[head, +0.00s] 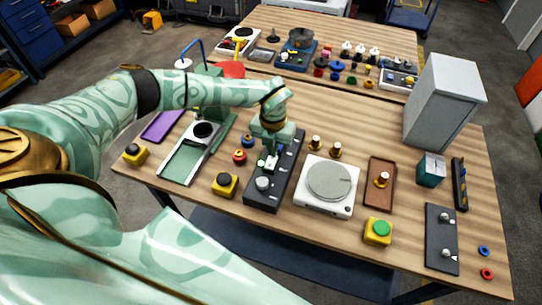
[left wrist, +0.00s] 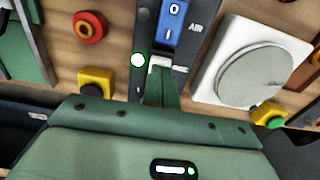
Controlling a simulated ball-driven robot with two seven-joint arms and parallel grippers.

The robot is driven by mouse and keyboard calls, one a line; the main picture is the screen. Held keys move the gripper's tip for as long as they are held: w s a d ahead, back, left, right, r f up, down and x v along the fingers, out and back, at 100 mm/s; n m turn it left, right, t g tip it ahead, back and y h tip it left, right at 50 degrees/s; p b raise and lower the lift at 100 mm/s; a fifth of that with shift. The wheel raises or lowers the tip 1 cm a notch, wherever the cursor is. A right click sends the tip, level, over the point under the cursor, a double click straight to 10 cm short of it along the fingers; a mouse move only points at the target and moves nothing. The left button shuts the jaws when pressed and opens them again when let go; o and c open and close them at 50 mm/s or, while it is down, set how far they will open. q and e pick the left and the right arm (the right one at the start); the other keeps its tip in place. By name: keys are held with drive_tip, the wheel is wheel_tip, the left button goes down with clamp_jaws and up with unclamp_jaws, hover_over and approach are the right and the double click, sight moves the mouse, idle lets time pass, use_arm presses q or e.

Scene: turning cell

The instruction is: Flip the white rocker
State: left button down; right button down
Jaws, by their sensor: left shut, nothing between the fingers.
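The black control panel (head: 258,199) lies on the near table and also shows in the left wrist view (left wrist: 186,66). A small white part, which looks like the white rocker (left wrist: 160,62), shows on the panel just beyond my fingertips; its lower part is hidden by them, and I cannot tell which way it is tilted. My left gripper (head: 270,163) points down over the panel, shut and empty. In the left wrist view its fingers (left wrist: 164,80) are at the white part, and touching cannot be told. My right gripper is out of view.
A blue rocker (left wrist: 172,22) marked O and I sits beside the word AIR. A lit round lamp (left wrist: 138,60) is left of the fingers. Nearby are a grey knob (head: 263,183), a white turntable (head: 322,205), a yellow box with a black button (head: 224,185) and a red ring (head: 239,156).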

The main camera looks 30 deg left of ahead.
use_arm(q)
drive_tip(key=shift+f+b, duration=0.4)
drive_tip(key=shift+f, duration=0.35)
drive_tip(key=shift+r, duration=0.1)
wheel_tip(320, 180, up, 7)
drive_tip(key=p, duration=0.6)
drive_tip(key=shift+p, duration=0.4)
